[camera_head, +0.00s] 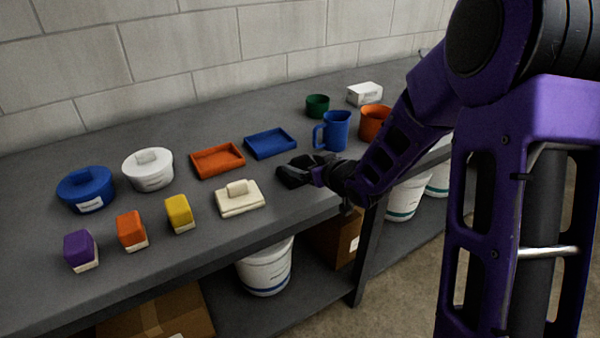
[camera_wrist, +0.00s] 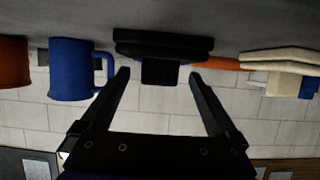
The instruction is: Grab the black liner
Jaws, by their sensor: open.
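The black liner (camera_wrist: 163,43) is a low, wide dark piece with a block-like grip standing on it. It rests on the grey bench and shows upside down in the wrist view. In the head view, the black liner (camera_head: 290,174) lies just off the end of my arm, partly covered by my gripper (camera_head: 312,172). In the wrist view, my gripper (camera_wrist: 160,74) is open, with one fingertip on each side of the liner's grip. Whether the fingers touch the grip, I cannot tell.
A blue mug (camera_head: 335,131) and orange pot (camera_head: 374,122) stand behind my gripper. A blue tray (camera_head: 270,143), orange tray (camera_head: 218,160) and cream lidded piece (camera_head: 239,199) lie to the left. Blue and white tubs and several small blocks are farther left.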

